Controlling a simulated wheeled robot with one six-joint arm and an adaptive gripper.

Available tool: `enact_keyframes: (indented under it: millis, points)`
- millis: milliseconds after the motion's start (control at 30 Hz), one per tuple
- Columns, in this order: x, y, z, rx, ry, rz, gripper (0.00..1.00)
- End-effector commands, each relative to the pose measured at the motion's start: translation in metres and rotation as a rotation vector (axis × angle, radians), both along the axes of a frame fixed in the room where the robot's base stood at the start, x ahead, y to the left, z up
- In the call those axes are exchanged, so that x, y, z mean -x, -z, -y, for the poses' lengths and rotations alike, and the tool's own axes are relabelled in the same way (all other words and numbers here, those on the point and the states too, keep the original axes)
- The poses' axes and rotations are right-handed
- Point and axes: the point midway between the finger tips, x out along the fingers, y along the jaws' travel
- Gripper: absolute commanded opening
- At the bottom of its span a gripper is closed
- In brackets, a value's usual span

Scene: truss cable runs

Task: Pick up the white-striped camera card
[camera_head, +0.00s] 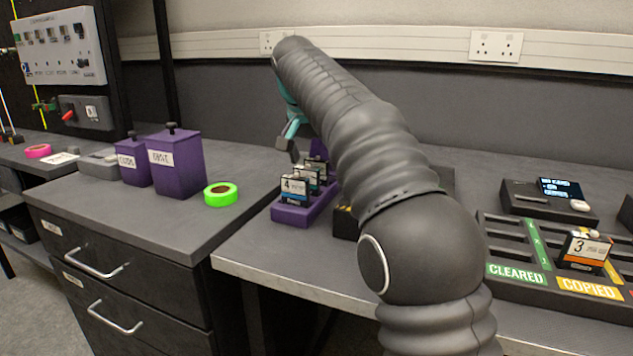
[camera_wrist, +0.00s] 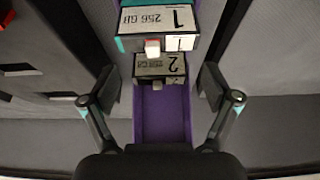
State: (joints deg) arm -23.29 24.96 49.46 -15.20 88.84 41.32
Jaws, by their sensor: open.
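My gripper (camera_head: 288,146) is open above the purple card rack (camera_head: 289,216), mostly hidden by my arm. In the wrist view my gripper (camera_wrist: 159,82) has its fingers apart on either side of the rack (camera_wrist: 162,118), nothing held. A card labelled 2 (camera_wrist: 160,67) stands in the rack between the fingertips, its stripe colour not clear. A teal-edged card labelled 1 (camera_wrist: 155,20) stands beyond it. The nearest rack part in that view is empty. In the head view a blue-striped card labelled 4 (camera_head: 294,189) stands at the rack's front. No white stripe is clearly visible.
An orange-striped card labelled 3 (camera_head: 584,250) stands in the black sorting tray (camera_head: 519,290) at right. A card reader (camera_head: 549,198) sits behind it. Purple boxes (camera_head: 176,165) and green tape (camera_head: 221,194) are at left. A dark item beside the rack is mostly hidden.

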Motion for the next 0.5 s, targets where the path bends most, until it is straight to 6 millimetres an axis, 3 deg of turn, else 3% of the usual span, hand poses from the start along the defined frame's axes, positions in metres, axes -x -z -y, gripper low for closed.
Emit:
enact_keyframes:
  millis: [133,367,400,500]
  points:
    - [-0.006,0.02,0.003,0.001,0.0,-0.001,0.88]
    - [-0.008,0.022,0.003,-0.001,0.0,0.0,0.88]
    - [-0.008,0.022,0.003,-0.001,0.0,0.0,0.85]
    - [-0.008,0.021,0.003,-0.001,0.0,0.0,0.6]
